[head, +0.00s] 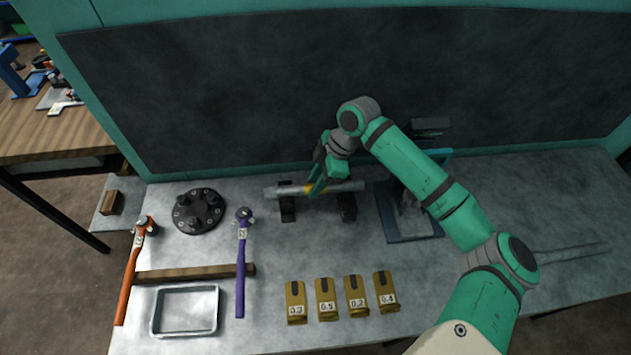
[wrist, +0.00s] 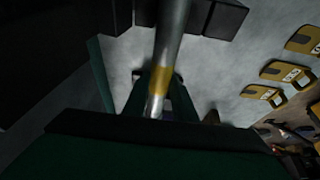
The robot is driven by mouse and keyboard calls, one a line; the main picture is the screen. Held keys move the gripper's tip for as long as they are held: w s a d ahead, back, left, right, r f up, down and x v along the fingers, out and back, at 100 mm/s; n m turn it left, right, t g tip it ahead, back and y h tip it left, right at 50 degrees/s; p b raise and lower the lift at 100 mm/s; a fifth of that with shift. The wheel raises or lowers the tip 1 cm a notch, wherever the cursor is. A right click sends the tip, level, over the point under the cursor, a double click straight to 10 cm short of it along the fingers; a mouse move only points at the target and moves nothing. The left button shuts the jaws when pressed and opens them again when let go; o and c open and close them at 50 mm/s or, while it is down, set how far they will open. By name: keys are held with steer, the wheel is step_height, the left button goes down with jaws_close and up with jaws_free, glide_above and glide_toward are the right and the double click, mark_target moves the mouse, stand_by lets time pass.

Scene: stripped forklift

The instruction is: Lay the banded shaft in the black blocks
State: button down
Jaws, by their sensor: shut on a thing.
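The banded shaft (head: 347,186) is a grey metal rod with a yellow band. It lies level across the black blocks in the head view, or just above them; I cannot tell whether it touches. The left black block (head: 288,208) and the right black block (head: 348,208) stand apart on the metal bench. My gripper (head: 316,188) is shut on the shaft near its yellow band, between the two blocks. In the wrist view the shaft (wrist: 172,40) runs down between my fingers, with the yellow band (wrist: 161,80) showing and dark blocks at the top on both sides.
A metal tray (head: 186,333) and several yellow numbered tags (head: 326,300) are at the front. A dark-based stand (head: 411,225) is close on the right.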

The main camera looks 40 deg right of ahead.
steer(key=shift+d, duration=0.1)
stand_by(0.6)
steer(key=c, duration=1.4)
jaws_free()
steer(key=shift+o, duration=0.2)
steer(key=shift+f, duration=0.1)
